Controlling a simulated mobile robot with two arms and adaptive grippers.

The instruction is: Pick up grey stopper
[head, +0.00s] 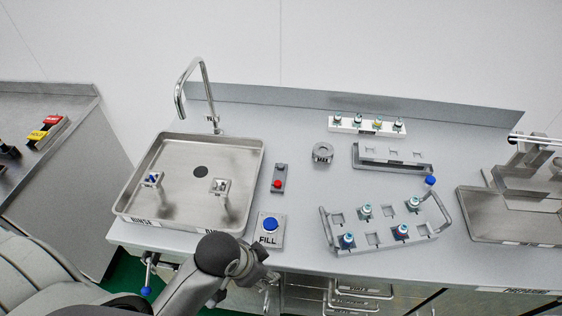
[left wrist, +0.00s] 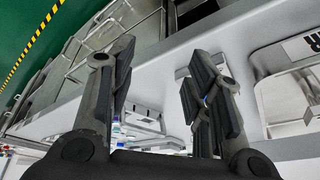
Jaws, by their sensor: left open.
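A grey round piece (head: 322,150) with a dark "MAX" label stands on the counter right of the sink in the head view; it is probably the grey stopper. A dark disc (head: 200,171) lies on the sink floor and looks like the drain. My left gripper (head: 266,275) is at the counter's front edge, below the FILL button and well apart from the grey piece. In the left wrist view my left gripper (left wrist: 162,95) is open, with nothing between its fingers. I cannot make out the grey piece there. My right gripper is not in view.
The steel sink (head: 165,148) has a tall faucet (head: 204,90). A FILL button (head: 270,225) and a red button (head: 277,184) sit beside it. A handled rack (head: 385,239) with several vials, a white vial strip (head: 367,125) and a metal stand (head: 515,205) occupy the right.

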